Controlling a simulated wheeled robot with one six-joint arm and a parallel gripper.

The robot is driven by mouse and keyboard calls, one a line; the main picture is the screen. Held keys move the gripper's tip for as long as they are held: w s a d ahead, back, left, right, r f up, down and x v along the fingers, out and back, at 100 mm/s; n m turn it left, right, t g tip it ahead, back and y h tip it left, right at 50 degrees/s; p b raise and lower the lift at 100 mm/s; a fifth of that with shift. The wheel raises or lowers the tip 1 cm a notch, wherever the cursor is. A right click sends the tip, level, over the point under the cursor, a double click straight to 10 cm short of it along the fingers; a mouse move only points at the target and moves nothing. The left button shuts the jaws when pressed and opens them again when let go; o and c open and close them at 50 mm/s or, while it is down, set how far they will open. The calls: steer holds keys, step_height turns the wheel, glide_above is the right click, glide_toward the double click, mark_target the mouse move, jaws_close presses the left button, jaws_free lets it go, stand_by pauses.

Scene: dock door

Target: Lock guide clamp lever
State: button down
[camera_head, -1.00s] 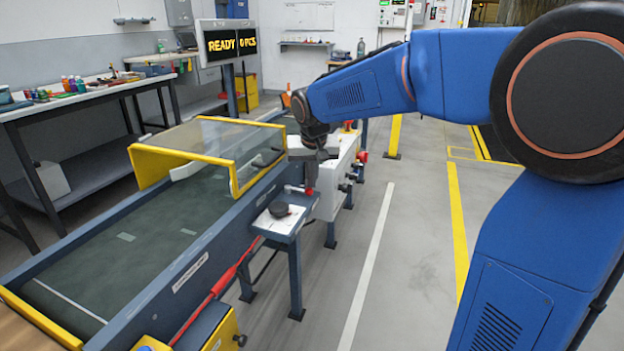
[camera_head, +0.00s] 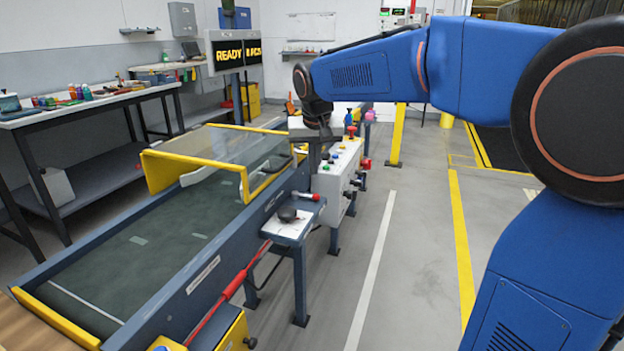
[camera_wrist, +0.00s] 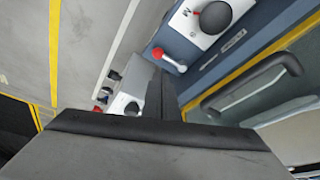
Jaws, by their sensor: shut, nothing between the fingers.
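A short pale lever with a red end (camera_head: 308,196), which looks like the guide clamp lever, sits on the conveyor's near side rail. In the wrist view the lever (camera_wrist: 170,60) lies aslant, its red end towards the upper left. Beside it, a black round knob (camera_head: 287,214) sits on a white plate; the knob also shows in the wrist view (camera_wrist: 215,17). My gripper (camera_head: 316,168) is above and behind the lever in the head view. In the wrist view its dark fingers (camera_wrist: 162,82) are shut and empty, apart from the lever.
A white control box (camera_head: 340,172) with colored buttons stands just right of my gripper. A clear guard with a yellow frame (camera_head: 215,160) spans the conveyor belt (camera_head: 130,265) on the left. A display (camera_head: 229,54) reads READY. The grey floor on the right is open.

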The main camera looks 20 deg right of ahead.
steer(key=shift+a+v, duration=0.2)
steer(key=shift+v, duration=0.75)
steer(key=shift+w, duration=0.1)
steer(key=s+d+f+n, duration=0.1)
steer(key=s+d+f, duration=0.15)
steer(key=s, duration=0.65)
steer(key=s+d+f, duration=0.1)
steer(key=s+d, duration=0.2)
steer(key=s, duration=0.7)
steer(key=s+d+f, duration=0.1)
steer(key=s+f, duration=0.4)
steer(key=s, duration=0.3)
steer(key=s+f+n, duration=0.1)
steer(key=s+f, duration=0.5)
steer(key=s, duration=0.2)
steer(key=shift+s+d+t+y, duration=0.3)
steer(key=shift+d+t, duration=0.1)
